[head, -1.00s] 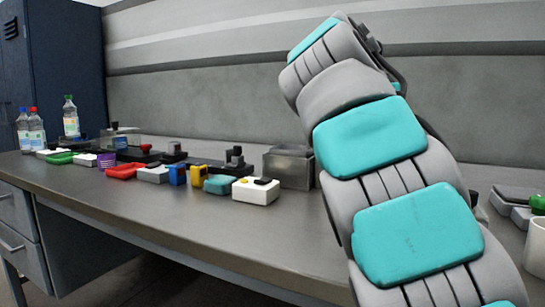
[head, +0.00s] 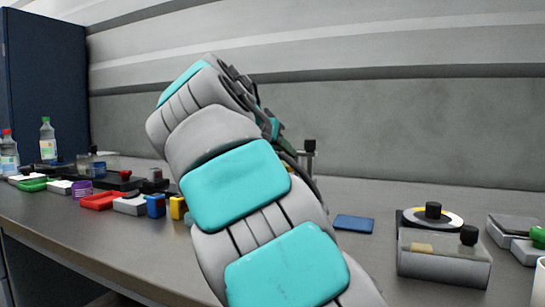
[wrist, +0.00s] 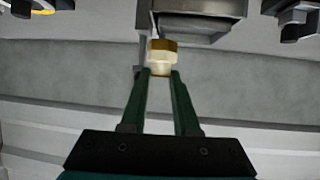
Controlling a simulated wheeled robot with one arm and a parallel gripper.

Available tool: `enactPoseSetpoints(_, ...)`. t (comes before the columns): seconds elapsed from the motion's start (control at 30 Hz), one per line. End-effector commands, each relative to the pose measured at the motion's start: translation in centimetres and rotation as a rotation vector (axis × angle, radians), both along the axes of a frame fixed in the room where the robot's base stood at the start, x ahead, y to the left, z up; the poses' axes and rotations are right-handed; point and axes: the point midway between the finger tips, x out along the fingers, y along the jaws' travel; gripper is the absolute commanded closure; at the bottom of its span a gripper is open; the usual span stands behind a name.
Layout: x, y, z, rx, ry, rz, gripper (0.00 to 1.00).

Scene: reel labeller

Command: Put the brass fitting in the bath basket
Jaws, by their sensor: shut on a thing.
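My gripper (wrist: 160,76) shows in the wrist view with its two green fingers shut on the brass fitting (wrist: 162,58). The fitting is a short gold-coloured piece with a wider darker band and a paler part between the fingertips. In the head view my arm hides the fingertips and the fitting. In the wrist view a grey metal box-like body (wrist: 195,28) is just beyond the fitting; I cannot tell whether they touch. I cannot make out the bath basket for certain.
A grey box with a black knob (head: 443,262) and a round dial unit (head: 433,216) stand on the bench at right. A blue flat pad (head: 353,224) lies left of them. Several small coloured items, such as a red tray (head: 100,201), line the left. Bottles (head: 47,140) stand behind.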

Motion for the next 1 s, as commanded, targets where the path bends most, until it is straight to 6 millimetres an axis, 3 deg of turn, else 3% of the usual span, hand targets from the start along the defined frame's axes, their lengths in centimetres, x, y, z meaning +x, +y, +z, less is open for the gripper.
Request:
enactPoseSetpoints(0.2,4.3,1.3,0.1,-0.001,0.004,0.000,1.00)
enactPoseSetpoints(0.43,7.3,2.3,-0.4,0.000,0.002,0.000,1.00)
enactPoseSetpoints(0.63,8.0,2.5,-1.3,0.000,0.001,-0.001,1.00)
enactPoseSetpoints(0.9,7.9,2.5,-4.5,-0.001,0.000,0.000,1.00)
enactPoseSetpoints(1.0,7.9,2.5,-4.5,-0.001,0.000,0.000,1.00)
